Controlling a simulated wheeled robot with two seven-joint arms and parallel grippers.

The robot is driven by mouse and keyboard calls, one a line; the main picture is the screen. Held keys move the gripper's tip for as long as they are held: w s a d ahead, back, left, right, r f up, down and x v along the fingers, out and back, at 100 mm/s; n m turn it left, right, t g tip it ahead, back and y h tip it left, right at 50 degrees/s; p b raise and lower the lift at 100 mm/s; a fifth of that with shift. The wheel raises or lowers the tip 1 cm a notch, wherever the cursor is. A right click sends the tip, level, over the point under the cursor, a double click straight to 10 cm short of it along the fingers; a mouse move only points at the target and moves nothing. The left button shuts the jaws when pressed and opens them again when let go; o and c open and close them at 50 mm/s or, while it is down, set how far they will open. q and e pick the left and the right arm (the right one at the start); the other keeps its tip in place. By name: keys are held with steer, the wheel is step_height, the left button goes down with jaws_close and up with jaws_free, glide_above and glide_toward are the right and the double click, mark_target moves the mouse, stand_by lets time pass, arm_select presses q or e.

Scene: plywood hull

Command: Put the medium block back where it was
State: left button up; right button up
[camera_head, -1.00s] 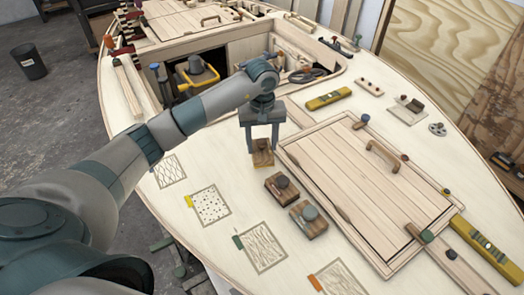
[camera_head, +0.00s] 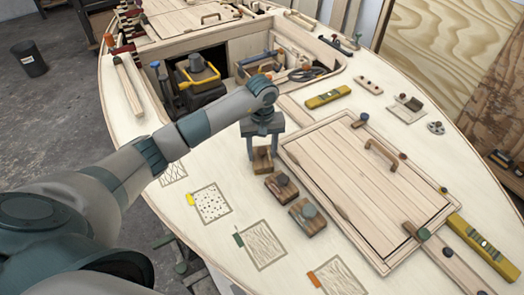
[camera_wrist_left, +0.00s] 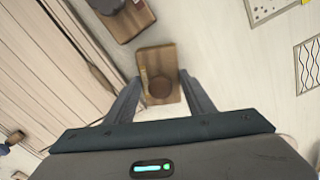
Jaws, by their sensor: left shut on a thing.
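My left gripper (camera_head: 263,155) is shut on a wooden block with a brown knob (camera_head: 263,165), at the near left edge of the hatch panel. In the left wrist view the block (camera_wrist_left: 158,58) is between the fingers, its round knob towards the palm. Just nearer in the head view are a block with a dark knob (camera_head: 276,190) and a larger-looking block with a grey-green knob (camera_head: 318,228). I cannot tell which is the medium one, or whether the held block touches the deck. My right gripper is not in view.
Patterned squares lie on the deck: a dotted one with a yellow tag (camera_head: 211,205), a lined one with a green tag (camera_head: 263,248) and one with an orange tag (camera_head: 340,280). The hatch panel with handle (camera_head: 350,165) is to the right. A yellow level (camera_head: 328,97) lies behind.

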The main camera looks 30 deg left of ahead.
mark_target(262, 149)
arm_select(q)
steer(key=o, duration=1.1)
steer(key=shift+r, duration=0.1)
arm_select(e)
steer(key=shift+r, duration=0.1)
arm_select(q)
steer(key=shift+r+p, duration=0.15)
steer(key=shift+p, duration=0.2)
steer(key=shift+r+b, duration=0.2)
steer(key=shift+b, duration=0.15)
step_height(262, 149, up, 7)
steer(key=b, duration=0.2)
steer(key=shift+f+b, duration=0.2)
steer(key=shift+b, duration=0.15)
steer(key=shift+r+b, duration=0.6)
steer(key=shift+r, duration=1.8)
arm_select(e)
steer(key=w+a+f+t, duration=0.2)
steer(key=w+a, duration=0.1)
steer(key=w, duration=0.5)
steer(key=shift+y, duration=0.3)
